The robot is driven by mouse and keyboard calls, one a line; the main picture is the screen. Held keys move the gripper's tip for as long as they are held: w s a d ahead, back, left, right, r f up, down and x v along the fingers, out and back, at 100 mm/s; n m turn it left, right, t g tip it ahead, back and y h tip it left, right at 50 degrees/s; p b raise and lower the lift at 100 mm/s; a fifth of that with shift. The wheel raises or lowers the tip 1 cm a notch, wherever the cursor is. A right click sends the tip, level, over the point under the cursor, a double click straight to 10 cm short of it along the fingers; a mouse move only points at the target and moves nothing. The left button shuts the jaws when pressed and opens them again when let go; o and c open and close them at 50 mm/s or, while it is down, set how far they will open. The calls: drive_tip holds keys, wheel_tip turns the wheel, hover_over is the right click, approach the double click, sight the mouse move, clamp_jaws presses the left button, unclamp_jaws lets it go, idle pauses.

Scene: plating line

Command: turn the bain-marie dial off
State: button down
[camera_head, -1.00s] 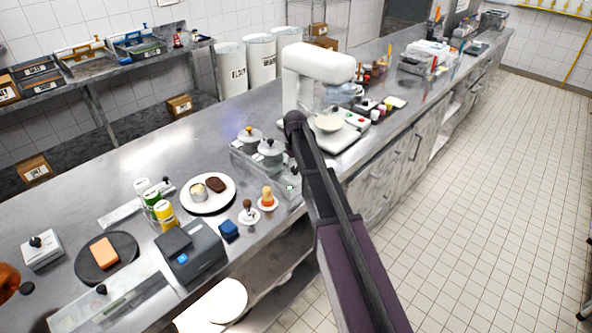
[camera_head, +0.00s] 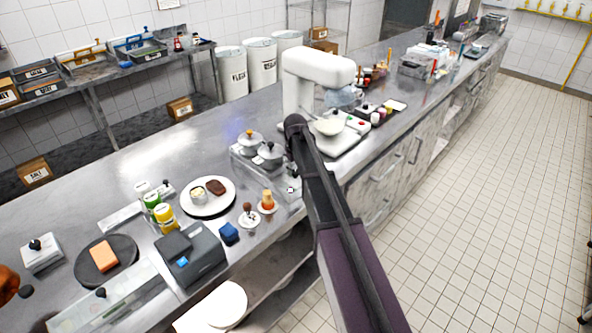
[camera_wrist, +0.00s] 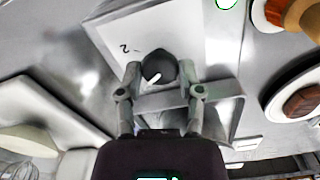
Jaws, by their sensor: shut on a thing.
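The bain-marie (camera_head: 241,164) stands on the steel counter with two grey lidded pots in it. Its dial is hidden behind my arm in the head view. In the wrist view the dial (camera_wrist: 154,66) is a dark round knob with a white pointer mark. It sits on a pale panel (camera_wrist: 112,30) that carries a "2" marking. The pointer slants from lower left to upper right in that picture. My gripper (camera_wrist: 160,75) has one finger on each side of the knob and is shut on it. The gripper is not visible in the head view.
A white stand mixer (camera_head: 318,66) stands just beyond the bain-marie. The tiled floor at right is clear.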

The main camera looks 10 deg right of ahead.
drive_tip(key=shift+n, duration=0.3)
drive_tip(key=n, duration=0.5)
drive_tip(key=shift+d, duration=0.1)
drive_tip(key=n, duration=0.6)
idle(0.3)
drive_tip(key=shift+c, duration=1.3)
unclamp_jaws()
drive_tip(key=shift+w, duration=0.1)
